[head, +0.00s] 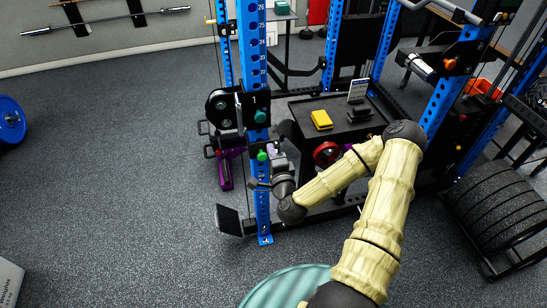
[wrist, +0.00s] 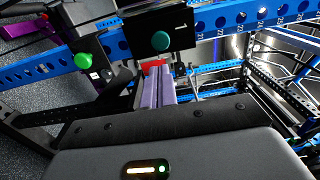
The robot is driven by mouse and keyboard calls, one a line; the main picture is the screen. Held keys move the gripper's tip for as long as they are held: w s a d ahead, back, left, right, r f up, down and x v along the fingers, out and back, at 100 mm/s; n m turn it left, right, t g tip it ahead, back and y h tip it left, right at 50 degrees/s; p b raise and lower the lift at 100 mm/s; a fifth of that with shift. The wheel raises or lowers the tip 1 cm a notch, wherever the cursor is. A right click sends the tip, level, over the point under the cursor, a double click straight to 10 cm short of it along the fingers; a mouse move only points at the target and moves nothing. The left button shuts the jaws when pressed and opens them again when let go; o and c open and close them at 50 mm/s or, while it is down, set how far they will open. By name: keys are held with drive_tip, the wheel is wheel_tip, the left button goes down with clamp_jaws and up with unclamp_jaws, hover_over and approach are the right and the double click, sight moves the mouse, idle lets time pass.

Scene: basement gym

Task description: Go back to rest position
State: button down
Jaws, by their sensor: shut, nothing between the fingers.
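My gripper (head: 272,148) is beside the near blue upright of the rack, left of the black tray. In the wrist view my gripper (wrist: 158,70) shows two pale purple fingers side by side, shut with nothing held. A small red part (wrist: 154,62) shows at the fingertips; I cannot tell whether they touch it. My arm bends at the elbow above the tray's right side and reaches back down to the left.
The near blue upright (head: 262,205) carries a black plate with a teal knob (wrist: 161,41) and a green knob (wrist: 82,60). A black tray (head: 300,112) holds a yellow item (head: 321,120). Black weight plates (head: 500,205) stand right. Open floor (head: 120,160) lies left.

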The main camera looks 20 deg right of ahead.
drive_tip(key=shift+s, duration=0.4)
drive_tip(key=shift+s+a, duration=0.1)
drive_tip(key=shift+a, duration=0.05)
drive_tip(key=s+a+f+n+g+y, duration=0.45)
drive_tip(key=a+n+g, duration=0.4)
drive_tip(key=n, duration=0.55)
drive_tip(key=s+d+r+n+g+h, duration=0.1)
drive_tip(key=s+d+r+n+g, duration=0.1)
drive_tip(key=s+r, duration=0.4)
drive_tip(key=s+d+r+n+g+h, duration=0.2)
drive_tip(key=s+r+g, duration=0.3)
drive_tip(key=s, duration=0.3)
drive_tip(key=shift+d+r+n, duration=0.25)
drive_tip(key=shift+r+n, duration=0.15)
drive_tip(key=shift+r, duration=0.05)
drive_tip(key=shift+s, duration=0.15)
